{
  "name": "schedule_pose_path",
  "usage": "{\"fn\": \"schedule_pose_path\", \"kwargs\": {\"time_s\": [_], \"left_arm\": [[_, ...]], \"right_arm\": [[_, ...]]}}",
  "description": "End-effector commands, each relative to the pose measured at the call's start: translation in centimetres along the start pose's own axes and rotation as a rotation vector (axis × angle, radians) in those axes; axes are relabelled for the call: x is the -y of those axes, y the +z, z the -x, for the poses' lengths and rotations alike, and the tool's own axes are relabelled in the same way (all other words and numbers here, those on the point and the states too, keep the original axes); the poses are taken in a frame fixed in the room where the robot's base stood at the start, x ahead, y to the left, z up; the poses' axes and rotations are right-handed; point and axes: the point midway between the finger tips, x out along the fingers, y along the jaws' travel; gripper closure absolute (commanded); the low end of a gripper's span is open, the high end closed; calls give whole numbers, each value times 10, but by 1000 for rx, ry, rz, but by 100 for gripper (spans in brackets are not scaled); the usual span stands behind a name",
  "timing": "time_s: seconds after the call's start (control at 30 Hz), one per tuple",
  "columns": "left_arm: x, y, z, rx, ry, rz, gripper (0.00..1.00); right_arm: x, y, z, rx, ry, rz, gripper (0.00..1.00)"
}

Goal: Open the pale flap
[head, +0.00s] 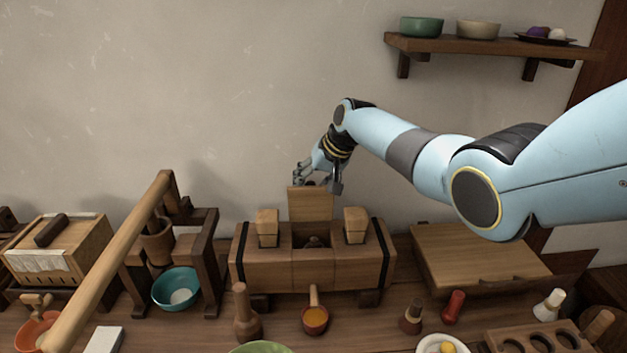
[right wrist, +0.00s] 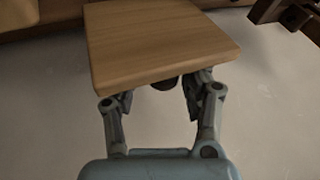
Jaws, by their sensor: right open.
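The pale flap (head: 310,204) stands raised, roughly upright, at the back of the opening in the middle of a long wooden chest (head: 268,270). The opening below it is uncovered, and a small dark thing (head: 313,241) shows inside. My right gripper (head: 306,175) is open at the flap's top edge, against the wall side. In the right wrist view the flap's broad face (right wrist: 160,42) fills the upper middle. The open fingers (right wrist: 162,88) reach in under its near edge, and their tips are partly hidden by it. I cannot tell whether they touch it. My left gripper is not in view.
Two pale wooden blocks (head: 267,228) (head: 356,225) flank the opening. A ladle (head: 315,318) and a wooden bottle (head: 245,316) stand in front of the chest. A flat wooden box (head: 478,252) is at right, a framed stand with a teal bowl (head: 177,289) at left. A shelf (head: 487,46) hangs upper right.

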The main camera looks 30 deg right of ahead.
Motion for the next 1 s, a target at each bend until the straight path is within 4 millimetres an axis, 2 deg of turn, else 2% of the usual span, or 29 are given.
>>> {"fn": "schedule_pose_path", "kwargs": {"time_s": [0.13,0.27,0.6,0.7,0.83,1.0], "left_arm": [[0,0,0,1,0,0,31],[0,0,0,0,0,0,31],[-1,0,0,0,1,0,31],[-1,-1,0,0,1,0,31],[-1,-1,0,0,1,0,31],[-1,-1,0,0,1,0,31]], "right_arm": [[-1,0,6,-1,0,0,53],[-1,0,22,-1,0,1,53],[-2,-1,92,-5,2,1,53],[-2,-1,107,-4,2,0,53],[-2,-1,118,-3,2,0,53],[-2,-1,121,-3,1,-1,53]]}}
